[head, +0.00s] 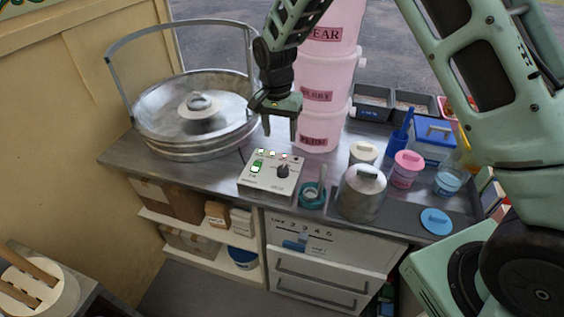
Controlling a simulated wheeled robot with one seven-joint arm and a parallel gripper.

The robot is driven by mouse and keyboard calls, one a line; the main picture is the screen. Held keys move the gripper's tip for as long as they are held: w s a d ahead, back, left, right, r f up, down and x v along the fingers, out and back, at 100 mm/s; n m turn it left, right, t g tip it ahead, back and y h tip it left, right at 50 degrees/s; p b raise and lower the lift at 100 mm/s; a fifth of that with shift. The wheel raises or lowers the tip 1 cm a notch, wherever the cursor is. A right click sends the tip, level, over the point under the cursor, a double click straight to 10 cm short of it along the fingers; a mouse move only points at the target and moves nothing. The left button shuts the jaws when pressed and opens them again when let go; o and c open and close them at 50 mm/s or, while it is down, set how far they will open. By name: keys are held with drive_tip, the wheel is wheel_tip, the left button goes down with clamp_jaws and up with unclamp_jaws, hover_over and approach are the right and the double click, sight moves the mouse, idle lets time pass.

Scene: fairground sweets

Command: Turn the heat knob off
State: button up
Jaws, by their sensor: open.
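The control box (270,182) is a pale box on the counter's front part, with a green switch and small lights on its top left. The dark heat knob (283,171) sits on its right side; its setting is too small to read. My gripper (280,133) points down above the box's back edge, a little higher than the knob. Its two fingers are apart with nothing between them. It does not touch the box or the knob.
A wide metal floss pan (196,112) with a tall hoop stands left. Stacked pink tubs (322,95) rise close behind my gripper. Bare counter (218,172) shows left of the box.

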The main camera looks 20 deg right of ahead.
sight(282, 169)
drive_tip(key=f+p, duration=0.1)
drive_tip(key=f, duration=0.3)
drive_tip(key=f+p, duration=0.1)
drive_tip(key=f, duration=0.3)
drive_tip(key=f+p, duration=0.1)
drive_tip(key=f, duration=0.4)
drive_tip(key=shift+s+d+f+p, duration=0.1)
drive_tip(key=shift+s+d+p, duration=0.15)
drive_tip(key=shift+p, duration=0.1)
drive_tip(key=c, duration=1)
